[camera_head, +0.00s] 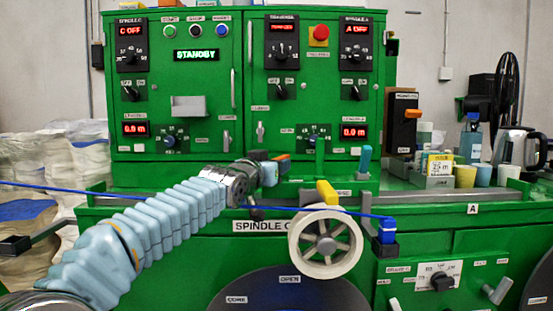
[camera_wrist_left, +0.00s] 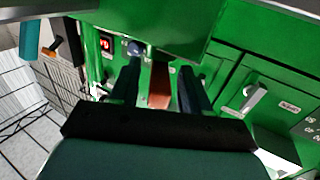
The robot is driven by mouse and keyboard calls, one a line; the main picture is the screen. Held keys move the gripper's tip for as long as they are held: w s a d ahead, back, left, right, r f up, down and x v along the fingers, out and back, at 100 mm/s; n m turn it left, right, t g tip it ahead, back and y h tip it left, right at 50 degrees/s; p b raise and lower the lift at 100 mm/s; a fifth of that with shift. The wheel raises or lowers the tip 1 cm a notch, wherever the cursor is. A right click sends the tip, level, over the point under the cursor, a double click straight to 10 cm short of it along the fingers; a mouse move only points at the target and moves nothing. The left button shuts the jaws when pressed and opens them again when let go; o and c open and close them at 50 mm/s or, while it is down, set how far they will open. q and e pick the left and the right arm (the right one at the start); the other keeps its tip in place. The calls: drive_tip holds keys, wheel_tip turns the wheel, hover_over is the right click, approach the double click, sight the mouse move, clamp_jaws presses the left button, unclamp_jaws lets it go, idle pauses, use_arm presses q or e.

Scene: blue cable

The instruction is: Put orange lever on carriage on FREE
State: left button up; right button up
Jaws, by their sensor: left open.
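The orange lever (camera_head: 283,157) shows as a small orange-brown piece at the tip of my left gripper (camera_head: 270,165) in the head view, on the green carriage (camera_head: 319,165) at the middle of the machine. In the left wrist view, an orange-brown bar (camera_wrist_left: 160,85), which looks like this lever, lies between the two dark fingers of my left gripper (camera_wrist_left: 158,88). The fingers are apart, with a gap on each side of the bar. The lever's base and any FREE label are hidden or unreadable. My right gripper is in neither view.
A blue cable (camera_head: 340,212) runs across the front, passing by my left arm, to a blue clip (camera_head: 387,231). A cream spoked wheel (camera_head: 325,242) and yellow block (camera_head: 327,192) stand right of the gripper. Another orange handle (camera_head: 413,114) is on a dark box (camera_head: 401,135).

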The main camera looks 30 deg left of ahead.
use_arm(q)
drive_tip(key=shift+w, duration=0.85)
clamp_jaws()
